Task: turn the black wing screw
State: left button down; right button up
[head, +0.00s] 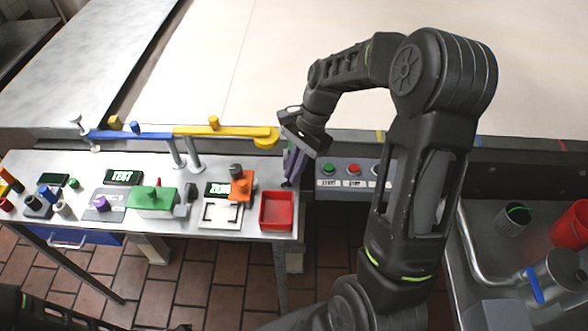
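I cannot make out a black wing screw for certain. A small dark knob (236,170) stands on top of an orange fixture (241,188) on the metal workbench. A dark grey part (184,198) sits at the right end of a green block (152,198). My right gripper (290,178) points down near the bench's right end, just above and behind the red tray (277,224), apart from the dark knob. Its purple fingers are seen edge-on, so the gap between them is unclear. My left gripper is out of view; only dark arm parts show at the bottom left.
A blue and yellow rail (222,131) runs along the bench's back. A panel with green and red buttons (354,169) lies right of the gripper. A purple knob (101,203) and small fixtures fill the left. A red cup (573,225) stands far right.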

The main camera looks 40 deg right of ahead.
jog(key=o, duration=0.4)
jog(key=shift+o, duration=0.2)
jog(key=b+v, duration=0.1)
jog(key=v, duration=0.7)
